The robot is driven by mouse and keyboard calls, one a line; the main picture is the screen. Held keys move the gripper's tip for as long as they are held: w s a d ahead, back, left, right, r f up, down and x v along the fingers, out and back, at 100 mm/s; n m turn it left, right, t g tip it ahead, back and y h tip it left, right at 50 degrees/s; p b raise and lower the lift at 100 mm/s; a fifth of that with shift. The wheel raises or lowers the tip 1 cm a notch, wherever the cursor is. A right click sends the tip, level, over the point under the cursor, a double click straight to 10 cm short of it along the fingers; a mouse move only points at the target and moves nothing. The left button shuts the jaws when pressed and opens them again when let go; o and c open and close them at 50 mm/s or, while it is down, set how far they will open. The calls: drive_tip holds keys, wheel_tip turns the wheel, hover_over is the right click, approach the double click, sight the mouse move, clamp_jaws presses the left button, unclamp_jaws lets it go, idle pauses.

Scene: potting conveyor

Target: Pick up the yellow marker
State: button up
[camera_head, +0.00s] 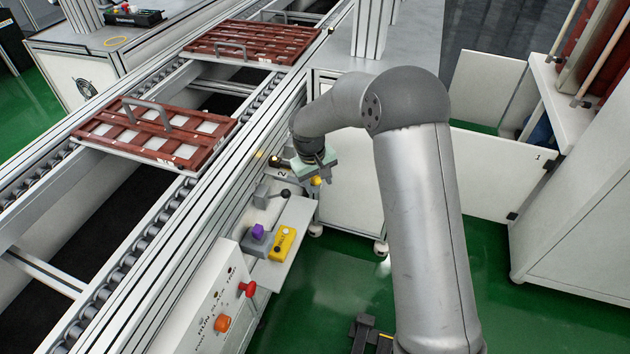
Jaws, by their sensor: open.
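My gripper (322,178) hangs at the end of my grey arm, over the side of the conveyor near the middle of the picture. Its jaws are open, though the fingers are small and partly hidden by the gripper body. A small yellow piece (316,181) shows right at the fingertips; I cannot tell if it is the yellow marker or whether the fingers touch it. A yellow block with dark marks (283,243) sits on the small grey side shelf (297,216), below and left of my gripper. A purple piece (258,230) sits beside it on a grey block.
A black-knobbed lever (284,194) stands on the side shelf close below my gripper. A control panel with a red knob (248,289) and an orange knob (222,323) is nearer. Red-brown trays (160,132) lie on the roller conveyor at left. Green floor is open at right.

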drive_tip(key=shift+w+d+f, duration=0.1)
drive_tip(key=shift+f, duration=0.55)
clamp_jaws()
drive_tip(key=shift+r, duration=0.1)
